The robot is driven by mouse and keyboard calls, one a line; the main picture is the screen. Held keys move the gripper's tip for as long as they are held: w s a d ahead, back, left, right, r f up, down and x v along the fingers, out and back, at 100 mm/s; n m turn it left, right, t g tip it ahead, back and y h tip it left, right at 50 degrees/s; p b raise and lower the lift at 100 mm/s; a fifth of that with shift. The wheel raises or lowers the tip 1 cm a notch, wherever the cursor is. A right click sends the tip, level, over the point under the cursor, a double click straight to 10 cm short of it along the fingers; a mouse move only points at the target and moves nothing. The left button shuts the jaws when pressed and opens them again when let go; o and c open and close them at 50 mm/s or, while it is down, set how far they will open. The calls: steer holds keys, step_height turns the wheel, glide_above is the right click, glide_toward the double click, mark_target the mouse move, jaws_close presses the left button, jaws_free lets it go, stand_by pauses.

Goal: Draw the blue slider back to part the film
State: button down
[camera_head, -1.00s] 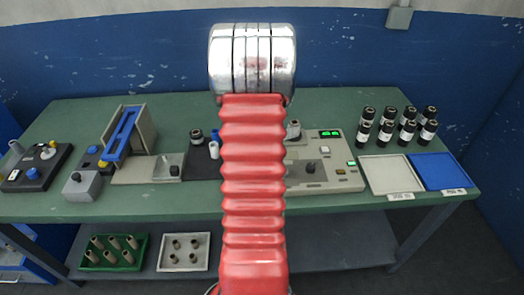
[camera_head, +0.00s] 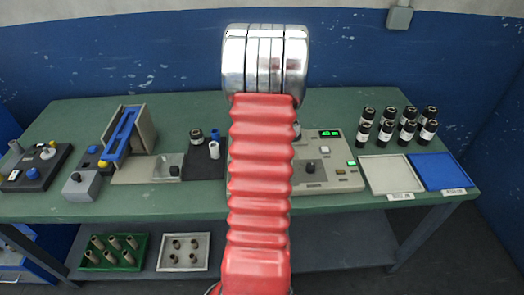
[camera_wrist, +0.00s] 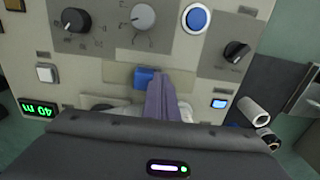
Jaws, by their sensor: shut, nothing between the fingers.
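In the wrist view, a small blue slider (camera_wrist: 145,76) sits in a pale recessed strip of a beige control panel (camera_wrist: 105,84). My gripper (camera_wrist: 160,78) is shut and empty, its fingertips just beside the slider, at its right in the picture. I cannot tell whether they touch it. In the head view the same panel (camera_head: 345,181) stands on the green table, partly hidden by my red arm. The slider and my gripper are hidden there.
Around the slider are black knobs (camera_wrist: 75,20), a grey knob (camera_wrist: 143,16), a round blue button (camera_wrist: 196,19) and a green display (camera_wrist: 38,108). White tray (camera_head: 390,175) and blue tray (camera_head: 440,171) lie at the right, with several black-and-white rolls behind. A blue-framed stand (camera_head: 122,135) is at the left.

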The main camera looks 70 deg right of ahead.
steer(key=shift+s+d, duration=0.35)
steer(key=shift+s, duration=0.35)
steer(key=shift+s+d, duration=0.4)
steer(key=shift+s, duration=0.3)
steer(key=shift+s+d, duration=0.35)
steer(key=shift+s, duration=0.35)
steer(key=shift+w+a, duration=0.1)
steer(key=shift+w, duration=0.05)
steer(key=shift+w+a, duration=0.2)
steer(key=shift+w, duration=0.2)
steer(key=shift+r, duration=4.05)
